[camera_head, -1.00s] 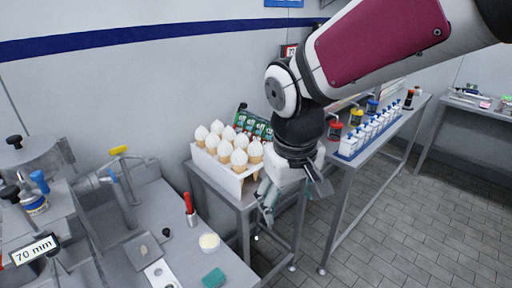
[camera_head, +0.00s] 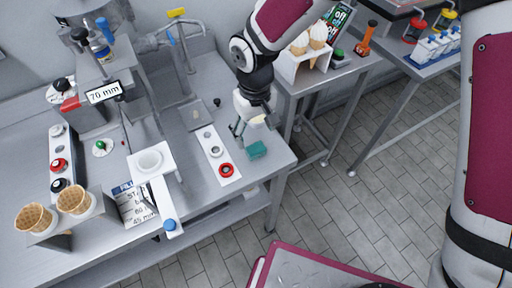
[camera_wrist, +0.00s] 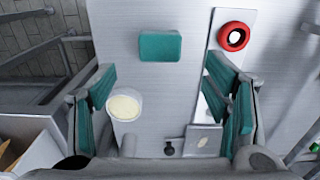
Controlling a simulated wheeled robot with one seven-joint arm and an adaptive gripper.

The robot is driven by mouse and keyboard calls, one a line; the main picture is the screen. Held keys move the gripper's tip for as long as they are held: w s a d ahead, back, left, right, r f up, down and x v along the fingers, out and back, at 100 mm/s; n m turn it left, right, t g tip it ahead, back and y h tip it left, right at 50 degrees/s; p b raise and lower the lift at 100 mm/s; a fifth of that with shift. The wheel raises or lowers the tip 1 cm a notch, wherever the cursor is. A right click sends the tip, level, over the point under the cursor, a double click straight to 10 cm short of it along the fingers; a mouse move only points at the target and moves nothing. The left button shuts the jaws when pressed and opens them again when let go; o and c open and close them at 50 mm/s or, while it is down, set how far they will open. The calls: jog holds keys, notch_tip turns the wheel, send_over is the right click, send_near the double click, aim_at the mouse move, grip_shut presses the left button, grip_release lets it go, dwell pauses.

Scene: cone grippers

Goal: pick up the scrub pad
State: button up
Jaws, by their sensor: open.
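The scrub pad is a small teal block (camera_head: 257,150) lying flat near the right end of the metal worktable (camera_head: 216,192). In the wrist view the pad (camera_wrist: 160,46) lies ahead of the fingertips, roughly centred between them and apart from both. My gripper (camera_head: 240,132) is over the worktable, just left of and behind the pad in the head view. In the wrist view its teal-padded fingers (camera_wrist: 160,80) are spread wide with nothing held between them.
A round tub with a cream-coloured top (camera_wrist: 125,106) stands close to the left finger. A plate with a red ring (camera_wrist: 235,37) lies right of the pad. Waffle cones in a holder (camera_head: 74,199) stand at the table's left. Tiled floor lies beyond the table's right edge.

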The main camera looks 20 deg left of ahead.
aim_at(255, 146)
jog(key=shift+f+p, duration=0.65)
jog(key=shift+f, duration=3.3)
jog(key=c, duration=1.1)
jog(key=shift+w+r, duration=0.15)
jog(key=shift+r, duration=0.7)
jog(key=shift+s+d+r+b, duration=0.15)
jog(key=shift+r+b, duration=0.1)
jog(key=shift+r, duration=0.25)
jog(key=shift+s+a+r+b, duration=0.1)
jog(key=shift+r+b, duration=0.15)
jog(key=shift+r, duration=0.25)
jog(key=s+d, duration=0.2)
jog(key=s, duration=0.2)
jog(key=s+d+r, duration=0.1)
jog(key=s+d, duration=0.2)
jog(key=s, duration=0.2)
jog(key=s+d+b, duration=0.1)
jog(key=s+d, duration=0.2)
jog(key=s, duration=0.1)
jog(key=shift+s+d+r, duration=0.1)
jog(key=shift+s+r, duration=0.05)
jog(key=shift+r, duration=0.05)
